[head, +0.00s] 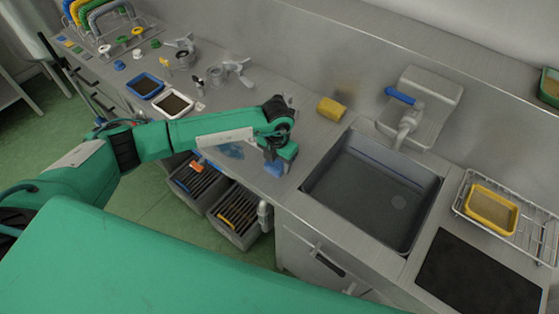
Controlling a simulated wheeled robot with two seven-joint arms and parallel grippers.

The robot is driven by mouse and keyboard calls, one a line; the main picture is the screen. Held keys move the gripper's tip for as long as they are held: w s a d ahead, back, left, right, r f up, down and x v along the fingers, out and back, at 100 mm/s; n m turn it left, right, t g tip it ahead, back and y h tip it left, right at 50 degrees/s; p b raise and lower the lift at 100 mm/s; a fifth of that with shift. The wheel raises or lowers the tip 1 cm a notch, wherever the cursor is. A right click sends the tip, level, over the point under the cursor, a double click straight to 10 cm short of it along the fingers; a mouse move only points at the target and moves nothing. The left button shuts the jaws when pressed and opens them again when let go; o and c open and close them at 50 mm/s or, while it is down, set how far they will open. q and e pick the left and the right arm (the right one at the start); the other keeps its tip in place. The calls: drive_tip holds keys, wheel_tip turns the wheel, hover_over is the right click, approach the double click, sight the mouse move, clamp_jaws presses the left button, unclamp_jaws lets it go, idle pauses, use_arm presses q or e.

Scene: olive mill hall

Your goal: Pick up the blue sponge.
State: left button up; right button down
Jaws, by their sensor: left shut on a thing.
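The blue sponge (274,168) is at the tip of my left gripper (276,160), near the counter's front edge, left of the sink. My left gripper points down and is shut on the sponge. Its fingers hide part of the sponge. I cannot tell whether the sponge still touches the counter. My right gripper is not in view.
A sink (375,195) lies right of the gripper, with a blue-handled faucet (404,125) behind it. A yellow sponge (331,109) sits at the back. A wire rack (525,233) holds a yellow tray (491,208).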

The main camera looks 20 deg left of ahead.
sight(277, 161)
use_arm(q)
drive_tip(key=shift+r, duration=0.1)
drive_tip(key=shift+r+b, duration=0.3)
drive_tip(key=shift+r, duration=0.3)
wheel_tip(277, 161, up, 19)
drive_tip(key=b, duration=0.4)
drive_tip(key=shift+f+b, duration=0.15)
drive_tip(key=shift+b, duration=0.25)
